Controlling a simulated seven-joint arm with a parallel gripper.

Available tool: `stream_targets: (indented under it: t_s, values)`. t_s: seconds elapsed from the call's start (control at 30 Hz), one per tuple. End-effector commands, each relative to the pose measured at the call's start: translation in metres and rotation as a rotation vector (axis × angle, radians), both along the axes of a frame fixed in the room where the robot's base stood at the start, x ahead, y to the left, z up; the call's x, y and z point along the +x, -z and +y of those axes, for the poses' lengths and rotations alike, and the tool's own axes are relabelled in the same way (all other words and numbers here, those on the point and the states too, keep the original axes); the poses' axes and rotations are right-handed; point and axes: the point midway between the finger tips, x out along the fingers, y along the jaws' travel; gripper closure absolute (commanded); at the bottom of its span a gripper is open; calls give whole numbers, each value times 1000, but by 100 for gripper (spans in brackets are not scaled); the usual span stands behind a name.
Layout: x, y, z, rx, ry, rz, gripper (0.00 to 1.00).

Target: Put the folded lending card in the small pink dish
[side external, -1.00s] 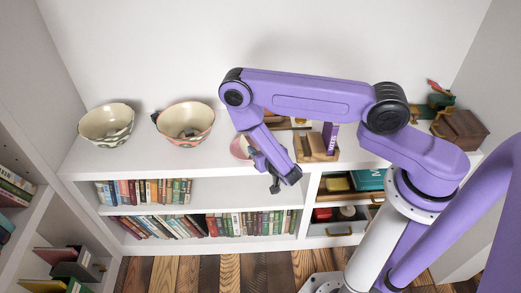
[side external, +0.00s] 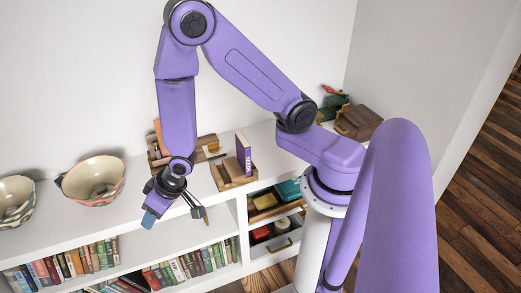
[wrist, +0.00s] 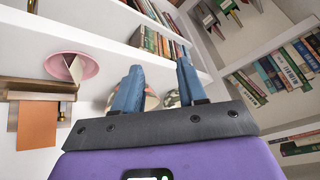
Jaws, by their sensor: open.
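The small pink dish (wrist: 87,69) shows at the upper left of the wrist view. A pale folded card (wrist: 68,66) appears to stand inside it like a tent, partly over its rim; its exact contact is too small to tell. In the side view the dish and card are hidden behind my arm. My gripper (side external: 177,214) is open and empty, in front of the shelf top's edge, apart from the dish. In the wrist view its blue fingers (wrist: 160,66) are spread with nothing between them.
A wooden holder with an orange sheet (wrist: 38,125) is close to the dish. A wooden stand (side external: 232,175) holds a purple book (side external: 243,154). Two patterned bowls, one pink-rimmed (side external: 94,182) and one pale (side external: 14,202), stand left. Books (side external: 190,264) fill the shelves below.

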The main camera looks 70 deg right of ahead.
Motion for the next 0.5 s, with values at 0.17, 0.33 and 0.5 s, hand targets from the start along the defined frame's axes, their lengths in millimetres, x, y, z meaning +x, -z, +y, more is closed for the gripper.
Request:
stream_targets:
  t_s: [0.17, 0.33, 0.5]
  values:
    - [-55, -48, 12, -16, -253, 115, 59]
    - [-113, -91, -2, -86, -498, 201, 59]
    - [-168, -129, -38, -197, -730, 256, 59]
